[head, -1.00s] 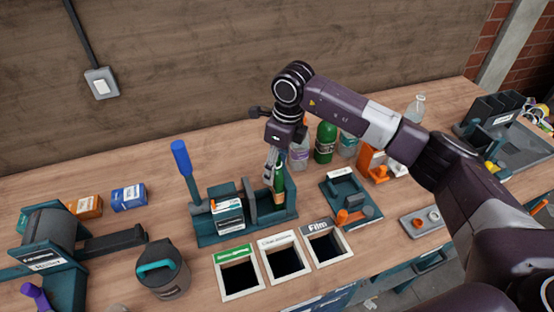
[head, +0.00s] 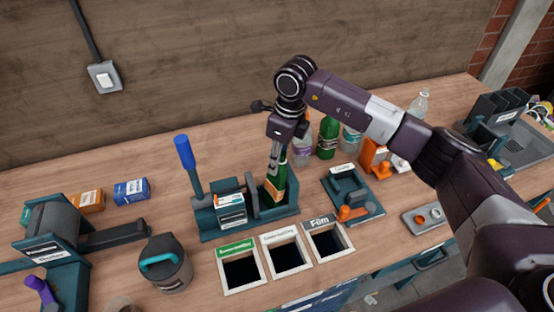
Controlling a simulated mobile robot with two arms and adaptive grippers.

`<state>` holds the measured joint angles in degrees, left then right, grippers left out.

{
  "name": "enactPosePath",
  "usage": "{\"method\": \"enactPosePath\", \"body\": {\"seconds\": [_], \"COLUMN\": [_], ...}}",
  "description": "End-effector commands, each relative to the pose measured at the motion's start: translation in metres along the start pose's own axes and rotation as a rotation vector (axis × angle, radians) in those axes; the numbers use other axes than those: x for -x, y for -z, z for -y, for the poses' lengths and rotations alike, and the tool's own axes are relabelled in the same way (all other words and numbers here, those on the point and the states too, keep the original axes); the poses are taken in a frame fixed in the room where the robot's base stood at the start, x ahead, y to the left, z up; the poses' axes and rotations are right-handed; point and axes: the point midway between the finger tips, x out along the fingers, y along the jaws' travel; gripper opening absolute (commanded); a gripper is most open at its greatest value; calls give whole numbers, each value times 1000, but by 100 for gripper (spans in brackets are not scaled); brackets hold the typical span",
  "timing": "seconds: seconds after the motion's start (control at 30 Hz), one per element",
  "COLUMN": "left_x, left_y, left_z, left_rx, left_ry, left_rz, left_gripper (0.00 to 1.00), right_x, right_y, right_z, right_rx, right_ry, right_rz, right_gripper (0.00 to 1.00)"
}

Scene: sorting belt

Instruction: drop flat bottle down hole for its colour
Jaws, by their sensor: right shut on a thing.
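My right gripper (head: 274,166) points down from above and is shut on the bottle's upper part. Its fingers partly hide the bottle. Whether the bottle is flattened is hard to tell. In front are three square holes: one with a green label (head: 236,247), one with a white label (head: 279,236) and one labelled Film (head: 320,222). My left gripper is not in view.
Behind my right gripper stand another green bottle (head: 327,137) and clear bottles (head: 350,139). A lidded grey pot (head: 166,268) is left of the holes. A teal device with an orange part (head: 352,213) is to their right. Orange and blue boxes (head: 131,191) lie at the left.

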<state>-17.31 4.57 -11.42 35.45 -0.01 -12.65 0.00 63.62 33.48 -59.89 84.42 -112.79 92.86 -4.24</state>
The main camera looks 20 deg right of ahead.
Motion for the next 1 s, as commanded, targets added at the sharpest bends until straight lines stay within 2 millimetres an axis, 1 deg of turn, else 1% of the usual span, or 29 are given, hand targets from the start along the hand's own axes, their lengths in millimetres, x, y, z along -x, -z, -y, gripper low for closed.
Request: {"method": "enactPosePath", "body": {"seconds": [0.03, 0.6, 0.77, 1.0], "left_x": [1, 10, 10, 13], "left_y": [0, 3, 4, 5], "left_z": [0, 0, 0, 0], "left_rx": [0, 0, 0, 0], "left_ry": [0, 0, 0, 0], "left_rz": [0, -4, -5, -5], "left_gripper": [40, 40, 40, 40], "right_x": [3, 26, 29, 37], "right_y": [3, -1, -1, -4], "right_z": [3, 4, 3, 3], "right_rx": [-3, -4, -3, 15], "right_ry": [6, 7, 8, 100], "right_rz": [-8, -8, -9, -74], "right_gripper": [4, 2, 2, 2]}}
